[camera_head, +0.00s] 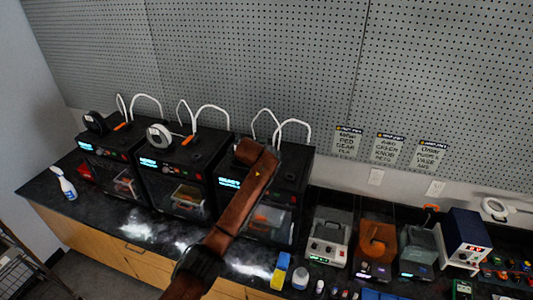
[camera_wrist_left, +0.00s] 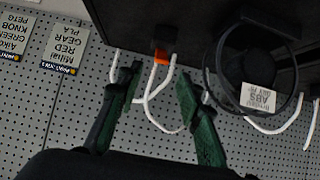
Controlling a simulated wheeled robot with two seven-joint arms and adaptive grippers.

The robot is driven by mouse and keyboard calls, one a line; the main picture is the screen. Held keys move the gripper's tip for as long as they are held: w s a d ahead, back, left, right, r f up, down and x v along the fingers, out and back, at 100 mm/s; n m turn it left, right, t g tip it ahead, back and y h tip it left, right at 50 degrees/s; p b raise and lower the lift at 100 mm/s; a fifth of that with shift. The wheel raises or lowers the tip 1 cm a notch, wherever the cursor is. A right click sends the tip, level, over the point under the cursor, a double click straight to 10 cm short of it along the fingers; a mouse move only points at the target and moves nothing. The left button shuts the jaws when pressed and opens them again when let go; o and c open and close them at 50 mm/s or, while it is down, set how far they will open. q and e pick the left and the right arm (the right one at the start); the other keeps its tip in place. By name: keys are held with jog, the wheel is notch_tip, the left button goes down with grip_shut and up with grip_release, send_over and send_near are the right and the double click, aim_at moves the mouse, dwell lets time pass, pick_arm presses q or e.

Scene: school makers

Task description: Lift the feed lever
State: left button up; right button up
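In the left wrist view, which is upside down, an orange feed lever (camera_wrist_left: 161,56) sticks out from a dark printer (camera_wrist_left: 150,25) close to a white tube. My left gripper (camera_wrist_left: 158,76) is open, with its green-padded fingers on either side of the lever in the picture. Nothing is between the pads, and I cannot tell the depth gap to the lever. In the head view my brown arm crosses the third printer (camera_head: 290,165) and hides its lever and my left gripper. Other orange levers show on the first printer (camera_head: 120,126) and second printer (camera_head: 187,141). My right gripper is not in view.
A spool (camera_wrist_left: 258,68) labelled ABS hangs beside the lever in the wrist view. White tubes (camera_head: 295,124) arch above the printers.

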pick_arm(q)
jog(key=shift+v, duration=2.05)
